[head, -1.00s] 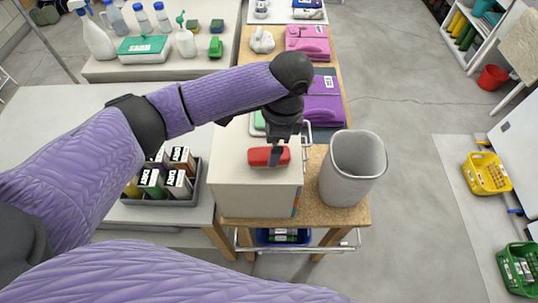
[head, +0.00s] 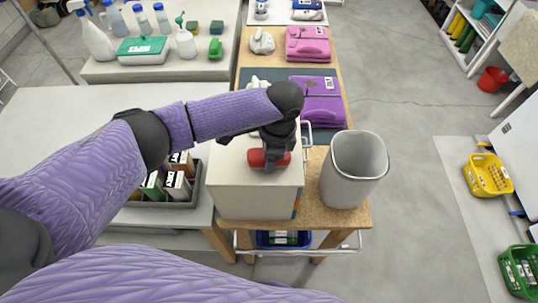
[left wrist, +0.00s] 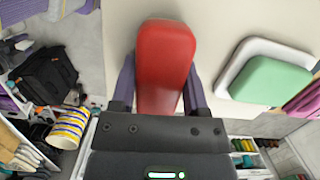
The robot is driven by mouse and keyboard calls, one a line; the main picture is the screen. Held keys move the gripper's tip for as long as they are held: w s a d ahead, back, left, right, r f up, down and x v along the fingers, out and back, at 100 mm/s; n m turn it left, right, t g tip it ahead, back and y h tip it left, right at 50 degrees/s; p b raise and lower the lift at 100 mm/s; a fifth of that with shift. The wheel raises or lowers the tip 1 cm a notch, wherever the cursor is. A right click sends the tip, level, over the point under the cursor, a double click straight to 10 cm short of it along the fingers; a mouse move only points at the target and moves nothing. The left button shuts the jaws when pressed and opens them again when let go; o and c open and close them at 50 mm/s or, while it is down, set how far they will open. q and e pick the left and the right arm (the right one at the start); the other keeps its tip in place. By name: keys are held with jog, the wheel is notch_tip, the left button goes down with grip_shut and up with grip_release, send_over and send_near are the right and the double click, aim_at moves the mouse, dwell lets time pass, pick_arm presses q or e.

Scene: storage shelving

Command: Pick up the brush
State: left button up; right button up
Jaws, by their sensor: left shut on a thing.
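The brush (head: 256,159) shows as a red, rounded block at the top of the beige cabinet (head: 225,203) in the head view. My left gripper (head: 270,163) is over it, coming down from above. In the left wrist view the red brush (left wrist: 165,55) lies between the two fingers of my left gripper (left wrist: 160,88), one on each side, and they are shut on it. The gripper body hides its near end. I cannot tell whether it touches the cabinet top. My right gripper is not in view.
A grey bin (head: 350,180) stands right of the cabinet. A crate of cartons (head: 190,195) is on the left. Purple cases (head: 318,98) lie behind. A green block on a white base (left wrist: 275,82) sits near the brush in the left wrist view.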

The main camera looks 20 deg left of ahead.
pick_arm(q)
grip_shut()
notch_tip(320, 180, up, 10)
jog(key=shift+r+p, duration=0.1)
jog(key=shift+p, duration=0.75)
